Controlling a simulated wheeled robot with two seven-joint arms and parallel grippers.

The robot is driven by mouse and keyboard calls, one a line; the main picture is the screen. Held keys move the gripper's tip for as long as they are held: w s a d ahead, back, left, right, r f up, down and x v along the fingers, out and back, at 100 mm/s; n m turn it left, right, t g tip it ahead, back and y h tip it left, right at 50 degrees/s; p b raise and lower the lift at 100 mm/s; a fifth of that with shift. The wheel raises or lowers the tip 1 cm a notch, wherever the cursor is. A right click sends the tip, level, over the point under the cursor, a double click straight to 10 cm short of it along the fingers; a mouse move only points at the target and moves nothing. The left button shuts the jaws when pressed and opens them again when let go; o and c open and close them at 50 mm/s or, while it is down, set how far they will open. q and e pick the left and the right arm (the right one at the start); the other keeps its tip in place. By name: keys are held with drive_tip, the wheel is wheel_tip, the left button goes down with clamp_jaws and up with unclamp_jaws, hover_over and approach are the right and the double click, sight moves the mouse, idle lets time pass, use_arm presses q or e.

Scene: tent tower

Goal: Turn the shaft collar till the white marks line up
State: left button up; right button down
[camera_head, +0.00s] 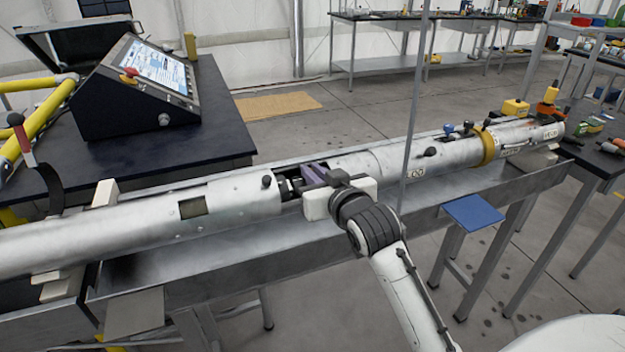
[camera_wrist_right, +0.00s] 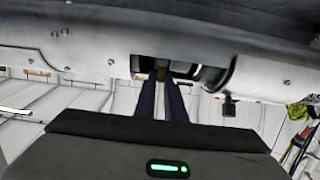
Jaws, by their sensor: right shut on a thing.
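A long silver tube (camera_head: 130,225) lies in a metal trough, with an opening in its side where a dark shaft (camera_head: 287,187) shows. My right gripper (camera_head: 303,180) reaches into this opening from the front right. In the right wrist view the two dark fingers (camera_wrist_right: 161,84) point up into the opening, close together. They are shut on a small part inside, which I take to be the shaft collar (camera_wrist_right: 160,75); the fingers mostly hide it. My left gripper is not in view.
The metal trough (camera_head: 440,205) runs under the tube. A control console (camera_head: 140,85) stands on a dark table at the left, by yellow pipes. A yellow ring (camera_head: 487,146) circles the tube at right. A blue plate (camera_head: 473,214) sits in front of the trough.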

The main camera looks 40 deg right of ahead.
drive_tip(key=t+b, duration=0.1)
drive_tip(key=b, duration=0.1)
drive_tip(key=s+f+t+b, duration=0.1)
drive_tip(key=shift+a+f+b, duration=0.1)
drive_tip(key=shift+f+b, duration=0.2)
drive_tip(key=shift+b, duration=0.1)
drive_tip(key=shift+h+b, duration=0.3)
drive_tip(key=shift+b, duration=0.2)
drive_tip(key=shift+s+t+b, duration=0.2)
drive_tip(key=shift+t+b, duration=0.6)
drive_tip(key=shift+b, duration=0.15)
drive_tip(key=shift+a+r, duration=0.1)
drive_tip(key=c, duration=1.8)
unclamp_jaws()
drive_tip(key=shift+r, duration=0.1)
drive_tip(key=shift+c, duration=0.2)
drive_tip(key=shift+s, duration=0.1)
